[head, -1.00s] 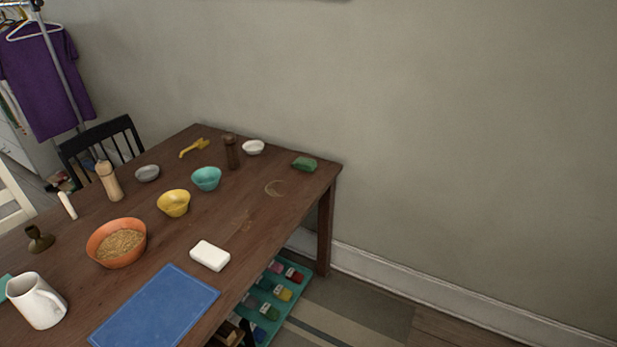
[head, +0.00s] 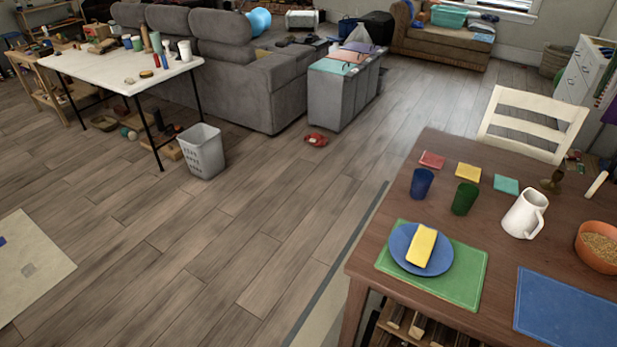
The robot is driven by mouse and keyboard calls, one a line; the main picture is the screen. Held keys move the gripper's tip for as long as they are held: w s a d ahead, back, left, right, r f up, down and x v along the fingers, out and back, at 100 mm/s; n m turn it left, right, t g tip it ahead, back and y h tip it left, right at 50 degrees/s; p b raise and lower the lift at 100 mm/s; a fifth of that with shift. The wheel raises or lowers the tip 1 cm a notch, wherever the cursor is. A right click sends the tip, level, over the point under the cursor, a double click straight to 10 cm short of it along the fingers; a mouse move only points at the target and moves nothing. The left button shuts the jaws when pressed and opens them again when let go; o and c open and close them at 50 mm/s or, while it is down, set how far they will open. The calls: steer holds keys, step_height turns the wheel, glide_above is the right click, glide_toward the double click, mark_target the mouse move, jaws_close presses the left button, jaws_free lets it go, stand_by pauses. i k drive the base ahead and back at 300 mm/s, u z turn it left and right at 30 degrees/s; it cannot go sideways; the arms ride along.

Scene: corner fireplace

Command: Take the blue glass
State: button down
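The blue glass (head: 421,183) stands upright on the wooden table (head: 380,232) at the right of the head view, near the table's left part. A dark green glass (head: 465,198) stands just to its right. A blue plate (head: 401,243) with a yellow folded cloth (head: 422,246) lies on a green mat (head: 465,283) in front of the glasses. My gripper is not in view.
A white jug (head: 524,214), an orange bowl (head: 597,247) and a blue mat (head: 566,308) are also on the table. A white chair (head: 530,123) is behind it. Open wooden floor (head: 230,250) lies left of the table. A grey basket (head: 201,151) stands farther back.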

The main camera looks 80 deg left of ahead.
mark_target(420, 185)
steer(key=u, duration=2.5)
steer(key=k, duration=0.65)
steer(key=u, duration=0.7)
steer(key=i, duration=3.35)
steer(key=z, duration=1.35)
steer(key=i, duration=0.95)
steer(key=z, duration=1.25)
steer(key=i, duration=0.5)
steer(key=z, duration=0.35)
